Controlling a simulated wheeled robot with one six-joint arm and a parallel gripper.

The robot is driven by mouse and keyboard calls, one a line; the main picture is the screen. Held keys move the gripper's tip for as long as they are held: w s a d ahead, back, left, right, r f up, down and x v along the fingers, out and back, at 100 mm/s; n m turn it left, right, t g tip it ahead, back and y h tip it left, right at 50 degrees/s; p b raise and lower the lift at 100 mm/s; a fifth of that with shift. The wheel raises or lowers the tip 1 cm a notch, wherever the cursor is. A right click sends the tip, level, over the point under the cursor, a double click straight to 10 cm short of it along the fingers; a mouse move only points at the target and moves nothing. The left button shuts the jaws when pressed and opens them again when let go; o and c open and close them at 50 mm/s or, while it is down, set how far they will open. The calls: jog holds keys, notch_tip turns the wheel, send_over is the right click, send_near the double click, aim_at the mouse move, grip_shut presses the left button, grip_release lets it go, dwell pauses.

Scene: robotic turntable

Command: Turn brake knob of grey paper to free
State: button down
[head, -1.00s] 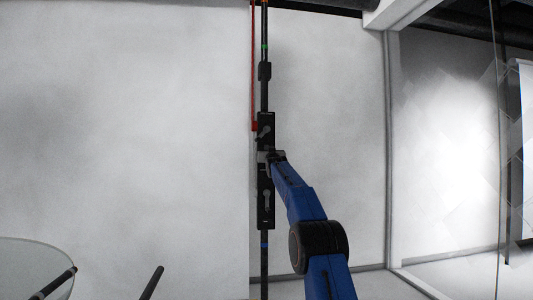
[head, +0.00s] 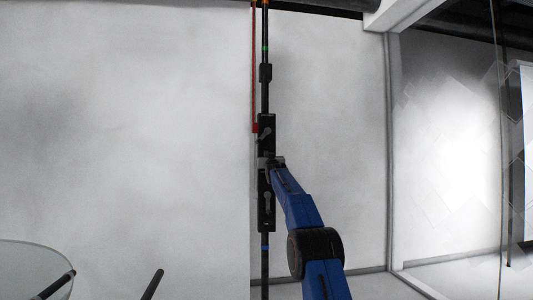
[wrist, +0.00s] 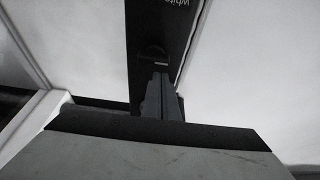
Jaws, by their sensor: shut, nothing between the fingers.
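Black plates with knobs sit on a vertical dark pole in front of the pale backdrop. An upside-down label, partly cut off, reads like "white". No grey label is legible.
A red chain or rod (head: 254,80) hangs beside the pole. A round glass table (head: 30,262) is at the lower left. A glass partition with a grey frame (head: 392,150) stands to the right. The space left of the pole is clear.

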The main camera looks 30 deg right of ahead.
jog(key=shift+f, duration=0.45)
jog(key=shift+s, duration=0.15)
jog(key=shift+n, duration=0.4)
